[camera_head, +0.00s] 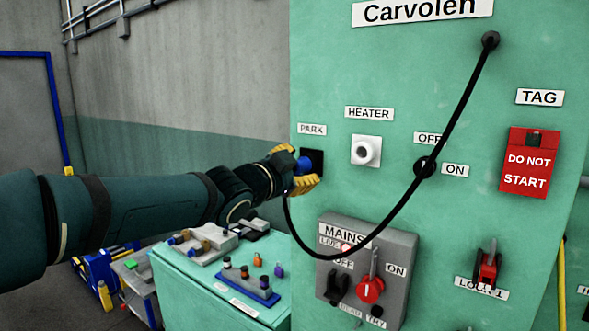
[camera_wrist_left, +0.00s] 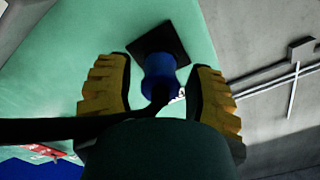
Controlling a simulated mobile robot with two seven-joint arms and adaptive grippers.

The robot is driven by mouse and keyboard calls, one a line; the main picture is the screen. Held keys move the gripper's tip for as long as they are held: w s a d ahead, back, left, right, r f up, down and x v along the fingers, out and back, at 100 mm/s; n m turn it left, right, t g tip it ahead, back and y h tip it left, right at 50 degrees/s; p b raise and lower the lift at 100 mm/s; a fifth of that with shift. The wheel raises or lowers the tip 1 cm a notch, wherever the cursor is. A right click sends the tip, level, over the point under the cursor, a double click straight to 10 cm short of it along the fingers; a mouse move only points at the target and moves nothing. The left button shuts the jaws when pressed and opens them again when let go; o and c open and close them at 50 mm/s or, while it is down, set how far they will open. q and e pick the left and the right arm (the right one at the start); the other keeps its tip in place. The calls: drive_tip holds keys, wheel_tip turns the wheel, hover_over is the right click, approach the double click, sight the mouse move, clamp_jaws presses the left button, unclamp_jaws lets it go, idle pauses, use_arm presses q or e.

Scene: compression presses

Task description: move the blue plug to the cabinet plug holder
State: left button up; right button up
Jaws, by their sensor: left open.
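The blue plug (camera_head: 303,166) sits at the black PARK holder (camera_head: 314,157) on the green cabinet's front, with its black cable (camera_head: 384,226) hanging in a loop up to the cabinet's top. My left gripper (camera_head: 297,168) is around the plug with its yellow fingers apart. In the left wrist view the blue plug (camera_wrist_left: 160,77) stands against the black square holder (camera_wrist_left: 178,46), between my open fingers (camera_wrist_left: 160,85), with gaps on both sides. How deep the plug sits in the holder is hidden. My right gripper is not in view.
Right of the holder is the white HEATER socket (camera_head: 366,151). Below are the grey MAINS box (camera_head: 395,250) with switches and a green bench (camera_head: 185,285) with small parts. A red DO NOT START tag (camera_head: 530,163) hangs at right. The cable crosses the cabinet front.

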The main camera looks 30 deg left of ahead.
use_arm(q)
drive_tip(key=s, duration=1.2)
drive_tip(key=shift+a, duration=0.4)
